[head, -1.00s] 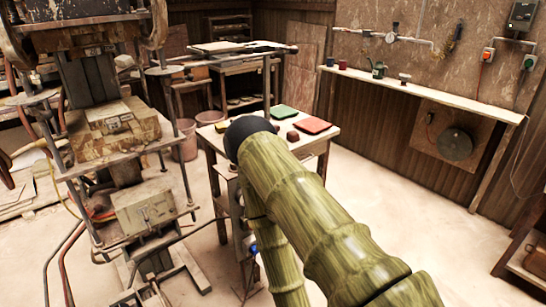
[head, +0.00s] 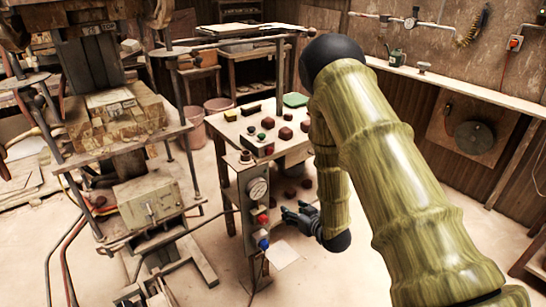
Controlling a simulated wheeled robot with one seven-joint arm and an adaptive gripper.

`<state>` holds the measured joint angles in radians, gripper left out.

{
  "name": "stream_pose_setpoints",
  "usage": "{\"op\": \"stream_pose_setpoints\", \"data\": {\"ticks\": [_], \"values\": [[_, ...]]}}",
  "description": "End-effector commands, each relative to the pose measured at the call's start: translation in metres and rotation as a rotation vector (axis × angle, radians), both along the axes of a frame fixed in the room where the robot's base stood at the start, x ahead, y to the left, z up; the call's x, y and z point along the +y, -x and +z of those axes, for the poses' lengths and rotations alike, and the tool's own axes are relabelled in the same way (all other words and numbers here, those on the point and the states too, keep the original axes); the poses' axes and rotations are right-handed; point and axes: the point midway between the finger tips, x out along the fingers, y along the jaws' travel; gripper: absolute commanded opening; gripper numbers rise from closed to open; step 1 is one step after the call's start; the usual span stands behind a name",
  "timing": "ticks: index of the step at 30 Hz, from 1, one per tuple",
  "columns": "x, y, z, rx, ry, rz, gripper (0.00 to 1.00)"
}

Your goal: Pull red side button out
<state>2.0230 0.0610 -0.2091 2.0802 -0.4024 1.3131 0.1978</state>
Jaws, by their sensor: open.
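A grey control box (head: 243,205) stands upright at the front of the work table. On its side are a round gauge (head: 257,189), a red button (head: 262,218) below it and a blue button (head: 264,243) lower down. My gripper (head: 288,215) is just to the right of the red button, at about its height, with fingers pointing left towards the box. Its jaws are open and look empty. A small gap shows between the fingers and the red button. My arm hides part of the table.
The work table (head: 222,127) holds several dark red blocks, a green tile (head: 295,100) and a button box (head: 257,147). The rusty press (head: 118,120) stands to the left. A wall shelf (head: 465,90) runs along the right.

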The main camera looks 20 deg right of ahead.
Motion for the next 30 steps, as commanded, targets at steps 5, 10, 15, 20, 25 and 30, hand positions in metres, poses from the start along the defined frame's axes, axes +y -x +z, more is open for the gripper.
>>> {"op": "stream_pose_setpoints", "data": {"ticks": [5, 10, 15, 20, 25, 30], "values": [[-0.010, -0.063, 0.090, -0.257, -0.028, 0.094, 0.54], [-0.013, -0.082, 0.130, -0.359, -0.042, 0.144, 0.54], [-0.009, -0.094, 0.136, -0.373, -0.043, 0.152, 0.54], [0.000, -0.116, 0.136, -0.371, -0.043, 0.151, 0.54], [0.009, -0.142, 0.135, -0.370, -0.042, 0.150, 0.54], [0.018, -0.165, 0.135, -0.370, -0.043, 0.151, 0.54]]}}
